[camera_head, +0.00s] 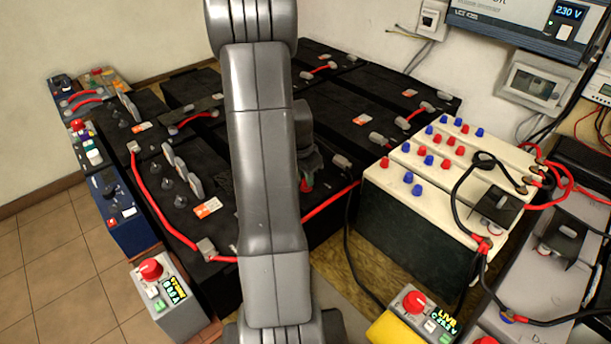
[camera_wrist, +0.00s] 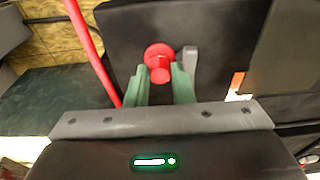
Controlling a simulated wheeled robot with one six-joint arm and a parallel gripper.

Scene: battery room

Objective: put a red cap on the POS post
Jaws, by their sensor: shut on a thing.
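My gripper (camera_wrist: 160,80) is shut on a red cap (camera_wrist: 159,58), held between the green fingertips over a black battery top. The cap also shows in the head view (camera_head: 306,186), just right of my arm, below the dark gripper. A grey terminal post (camera_wrist: 190,58) stands just right of the cap in the wrist view. I cannot read a POS mark on it, and I cannot tell whether the cap touches anything beneath.
A red cable (camera_wrist: 92,50) runs close left of the gripper. A cream-topped battery (camera_head: 430,185) with red and blue caps stands at right. A control box with a red button (camera_head: 150,270) is front left, another (camera_head: 414,302) front right. Tiled floor is clear at left.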

